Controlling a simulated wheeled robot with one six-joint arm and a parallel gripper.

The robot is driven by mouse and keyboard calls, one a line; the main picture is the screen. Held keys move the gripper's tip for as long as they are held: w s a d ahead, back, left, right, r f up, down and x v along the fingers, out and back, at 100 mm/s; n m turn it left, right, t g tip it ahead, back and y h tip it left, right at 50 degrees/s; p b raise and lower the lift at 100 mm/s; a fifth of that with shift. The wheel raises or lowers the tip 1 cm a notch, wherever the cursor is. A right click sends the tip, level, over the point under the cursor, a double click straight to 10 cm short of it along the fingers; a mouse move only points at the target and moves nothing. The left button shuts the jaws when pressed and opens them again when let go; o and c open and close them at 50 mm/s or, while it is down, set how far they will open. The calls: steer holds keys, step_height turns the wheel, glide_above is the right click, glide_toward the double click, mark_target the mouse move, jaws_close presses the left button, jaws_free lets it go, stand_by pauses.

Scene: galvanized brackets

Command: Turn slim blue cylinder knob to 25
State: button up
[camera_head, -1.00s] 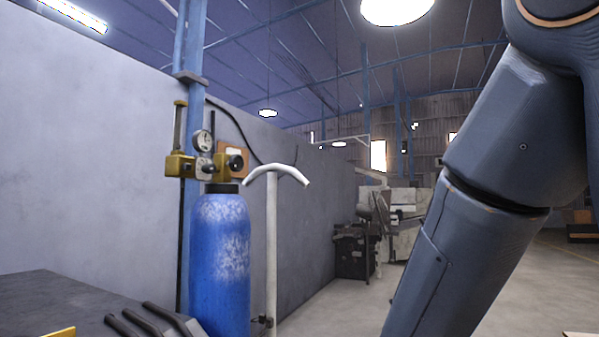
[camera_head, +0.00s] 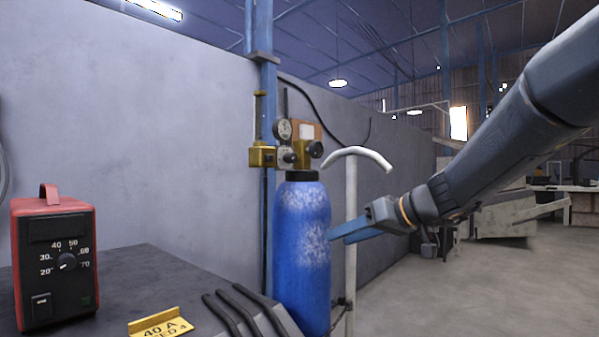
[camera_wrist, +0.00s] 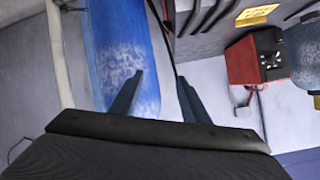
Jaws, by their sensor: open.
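A slim blue gas cylinder (camera_head: 301,250) with a worn white patch stands upright right of the bench. On its top is a brass regulator (camera_head: 262,156) with a round gauge (camera_head: 282,129) and a black knob (camera_head: 315,149). The marks at this knob are too small to read. In the wrist view the two fingers (camera_wrist: 158,92) are spread, with the cylinder (camera_wrist: 125,50) behind the left finger. The regulator does not show there.
A red box (camera_head: 52,262) with a numbered dial stands on the dark bench (camera_head: 150,270), beside a yellow "40 A" card (camera_head: 160,326). A white curved-top pole (camera_head: 351,220) stands just right of the cylinder. A grey wall is behind; open floor lies right.

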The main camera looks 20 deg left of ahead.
mark_target(295, 157)
steer(key=w+a+r+n+t+y+p, duration=0.1)
steer(key=w+a+r+n+y, duration=0.15)
steer(key=r, duration=0.75)
steer(key=w+a+r+n+t+y+p, duration=0.1)
steer(key=a+r+n+y, duration=0.2)
steer(key=r, duration=0.6)
steer(key=shift+m+h, duration=0.25)
steer(key=shift+m, duration=0.3)
steer(key=p+x, duration=0.3)
steer(key=x, duration=0.4)
steer(key=shift+s+a, duration=0.1)
steer(key=shift+a, duration=0.05)
steer(key=shift+x, duration=0.8)
steer(key=shift+f, duration=0.1)
steer(key=c, duration=1)
